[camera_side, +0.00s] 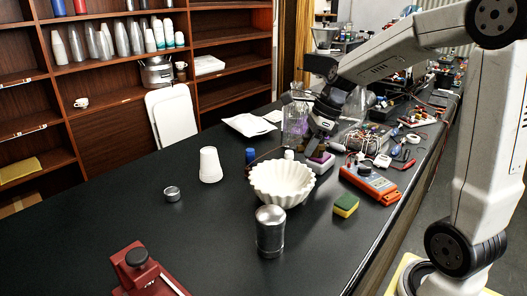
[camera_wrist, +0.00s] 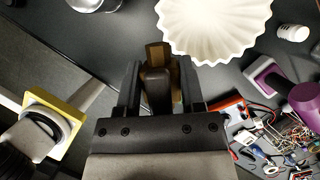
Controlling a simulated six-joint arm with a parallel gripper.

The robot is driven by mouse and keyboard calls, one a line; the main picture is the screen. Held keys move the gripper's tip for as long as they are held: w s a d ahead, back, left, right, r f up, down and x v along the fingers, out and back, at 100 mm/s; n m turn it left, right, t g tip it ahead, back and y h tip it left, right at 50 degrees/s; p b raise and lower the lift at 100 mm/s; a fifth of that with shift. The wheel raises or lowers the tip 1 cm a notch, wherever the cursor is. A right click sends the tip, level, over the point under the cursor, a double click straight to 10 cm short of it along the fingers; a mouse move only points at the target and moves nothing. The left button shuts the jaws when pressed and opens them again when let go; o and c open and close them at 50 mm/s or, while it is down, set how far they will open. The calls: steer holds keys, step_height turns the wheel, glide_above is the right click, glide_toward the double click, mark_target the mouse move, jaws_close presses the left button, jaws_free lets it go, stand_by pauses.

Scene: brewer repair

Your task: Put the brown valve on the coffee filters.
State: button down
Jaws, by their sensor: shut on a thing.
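The coffee filters (camera_side: 281,186) are a white, fluted, bowl-shaped stack standing on the black bench in the side view. They also show at the top of the wrist view (camera_wrist: 213,28), just beyond and right of my fingertips. My gripper (camera_wrist: 160,84) is shut on the brown valve (camera_wrist: 155,54), whose brown end sticks out past the fingers. In the side view my gripper (camera_side: 314,146) is behind and right of the filters, pointing down. The valve is small and dark there, so its exact height is unclear. The filters' inside is only partly visible.
A silver canister (camera_side: 270,232) stands in front of the filters, a sponge (camera_side: 346,205) and orange meter (camera_side: 370,184) to the right. White cups (camera_side: 210,165) and a small metal cup (camera_side: 172,193) stand left. A clear pitcher (camera_side: 295,122) stands behind. The bench's left-front is mostly clear.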

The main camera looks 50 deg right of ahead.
steer(key=w+d+f, duration=0.1)
steer(key=w+f, duration=0.1)
steer(key=w, duration=0.3)
glide_above(275, 176)
steer(key=s+d, duration=0.1)
steer(key=f, duration=0.5)
steer(key=shift+s+f, duration=0.2)
steer(key=shift+f, duration=0.15)
steer(key=shift+w+f, duration=0.3)
steer(key=shift+f, duration=0.15)
steer(key=shift+d+f, duration=0.1)
steer(key=shift+f, duration=1.3)
steer(key=shift+f, duration=0.2)
steer(key=shift+c, duration=1)
jaws_free()
